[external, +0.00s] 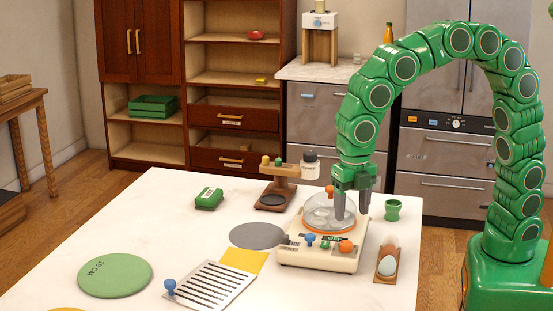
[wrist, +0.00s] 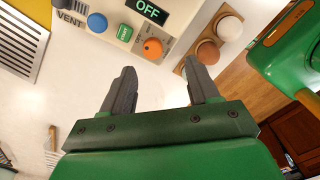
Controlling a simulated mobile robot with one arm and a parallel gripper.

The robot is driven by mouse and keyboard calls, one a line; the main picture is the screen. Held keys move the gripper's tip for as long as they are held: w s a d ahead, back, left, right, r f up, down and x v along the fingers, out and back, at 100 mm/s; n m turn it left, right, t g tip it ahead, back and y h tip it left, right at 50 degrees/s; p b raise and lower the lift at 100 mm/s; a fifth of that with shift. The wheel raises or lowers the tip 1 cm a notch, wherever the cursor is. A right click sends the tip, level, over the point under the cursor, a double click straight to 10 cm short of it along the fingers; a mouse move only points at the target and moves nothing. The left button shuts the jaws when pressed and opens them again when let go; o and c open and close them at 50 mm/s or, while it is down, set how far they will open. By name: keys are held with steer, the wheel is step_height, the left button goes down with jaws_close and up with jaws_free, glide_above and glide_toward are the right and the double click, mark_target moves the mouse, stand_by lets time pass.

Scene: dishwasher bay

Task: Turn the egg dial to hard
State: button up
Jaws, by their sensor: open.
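The cream egg cooker (external: 318,262) stands on the white table under a clear domed lid (external: 325,212). An orange dial (external: 346,246) is at the right end of its front panel. It also shows in the wrist view (wrist: 152,47), with small markings beside it that I cannot read. A display in the wrist view reads OFF (wrist: 149,10). My gripper (external: 351,214) is open and empty, fingers pointing down at the right side of the cooker. In the wrist view its fingertips (wrist: 160,68) lie either side of the dial's line, with the dial apart from both.
A blue knob (wrist: 97,22) and green button (wrist: 124,33) sit beside the dial. A wooden egg holder (external: 380,276) stands right of the cooker, and a green cup (external: 393,210) behind it. A slotted metal rack (external: 213,285) and green disc (external: 115,275) lie left.

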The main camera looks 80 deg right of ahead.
mark_target(346, 243)
steer(key=shift+w+a+f+n, duration=0.25)
steer(key=shift+a+n, duration=0.15)
steer(key=shift+a, duration=0.2)
steer(key=shift+f, duration=3.8)
steer(key=c, duration=1)
